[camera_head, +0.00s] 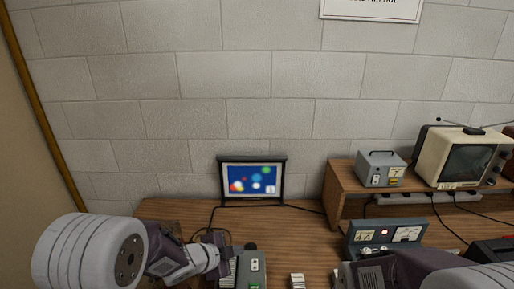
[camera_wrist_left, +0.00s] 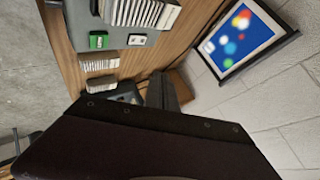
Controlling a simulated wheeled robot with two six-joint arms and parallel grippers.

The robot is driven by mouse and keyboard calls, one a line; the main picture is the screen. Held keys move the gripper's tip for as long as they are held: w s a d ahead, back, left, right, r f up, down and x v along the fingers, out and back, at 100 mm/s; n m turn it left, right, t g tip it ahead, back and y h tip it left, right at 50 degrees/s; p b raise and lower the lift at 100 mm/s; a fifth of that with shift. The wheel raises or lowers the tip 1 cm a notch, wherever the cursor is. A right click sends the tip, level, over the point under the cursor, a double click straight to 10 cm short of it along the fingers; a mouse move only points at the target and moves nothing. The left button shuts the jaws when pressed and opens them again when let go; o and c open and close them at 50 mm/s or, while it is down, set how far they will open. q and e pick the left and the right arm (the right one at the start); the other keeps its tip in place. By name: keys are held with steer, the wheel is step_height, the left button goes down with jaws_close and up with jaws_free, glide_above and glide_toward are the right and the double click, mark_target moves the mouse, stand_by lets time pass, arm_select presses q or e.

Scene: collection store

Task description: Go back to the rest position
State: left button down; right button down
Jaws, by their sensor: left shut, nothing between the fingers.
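My left arm (camera_head: 165,258) comes in from the lower left over the wooden desk (camera_head: 175,211). My left gripper (camera_head: 222,262) is at its end, close beside a grey box with a green label (camera_head: 254,268); I cannot tell if they touch. In the left wrist view the gripper (camera_wrist_left: 165,92) shows dark, with its fingers together and nothing held. The grey box (camera_wrist_left: 125,42) lies beyond it there, with a row of white cards.
A small screen (camera_head: 252,180) stands at the desk's back. A wooden riser (camera_head: 340,188) holds a grey instrument (camera_head: 381,169) and an old television (camera_head: 462,158). A panel with dials (camera_head: 384,234) and a white card stack (camera_head: 297,280) are near my right arm. Cables cross the desk.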

arm_select(q)
steer(key=s+a+f+n+g+y+b, duration=0.1)
steer(key=s+a+n+y, duration=0.2)
steer(key=a+n, duration=0.25)
steer(key=s+a+f+n+y, duration=0.2)
steer(key=s+a+n, duration=0.15)
steer(key=a, duration=0.25)
steer(key=s+f+n+g, duration=0.4)
steer(key=s+n+g, duration=0.2)
steer(key=s, duration=0.7)
steer(key=n, duration=0.2)
steer(key=shift+n+y, duration=0.3)
steer(key=shift+s, duration=0.1)
